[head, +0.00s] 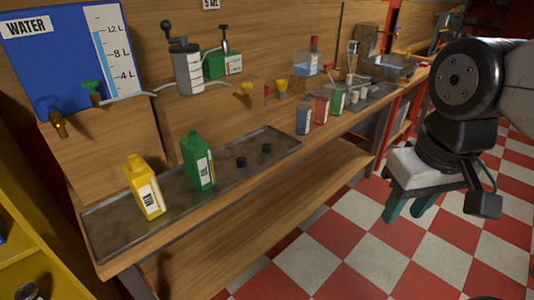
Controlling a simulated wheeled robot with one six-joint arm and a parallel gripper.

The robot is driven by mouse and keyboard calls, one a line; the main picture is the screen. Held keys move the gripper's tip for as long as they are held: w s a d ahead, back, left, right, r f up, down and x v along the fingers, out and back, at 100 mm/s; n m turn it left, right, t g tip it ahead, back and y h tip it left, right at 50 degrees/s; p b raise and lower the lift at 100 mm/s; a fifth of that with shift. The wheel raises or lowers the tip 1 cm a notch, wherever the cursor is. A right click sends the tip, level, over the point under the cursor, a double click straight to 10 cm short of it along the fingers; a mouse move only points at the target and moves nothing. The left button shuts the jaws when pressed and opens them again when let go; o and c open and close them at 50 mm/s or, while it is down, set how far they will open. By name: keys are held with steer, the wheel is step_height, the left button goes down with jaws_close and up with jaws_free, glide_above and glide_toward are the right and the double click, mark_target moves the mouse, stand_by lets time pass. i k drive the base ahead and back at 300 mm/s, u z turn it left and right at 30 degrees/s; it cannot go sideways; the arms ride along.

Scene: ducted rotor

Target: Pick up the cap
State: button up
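Two small black caps lie on the dark metal tray (115,236) on the bench. One cap (241,162) is just right of the green bottle, and the other cap (266,149) is a little farther right and back. The pictures do not tell which one the task means. My gripper (408,208) hangs over the checkered floor at the right, well away from both caps. Its teal fingers are apart, with nothing seen between them.
A yellow bottle (146,190) and a green bottle (198,163) stand upright on the tray. Taps (58,124) jut out above the tray's left end. Several small bottles, including a red one (322,108), stand farther right.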

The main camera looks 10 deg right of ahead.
mark_target(241, 161)
steer(key=z, duration=0.05)
steer(key=i, duration=0.85)
steer(key=u, duration=0.6)
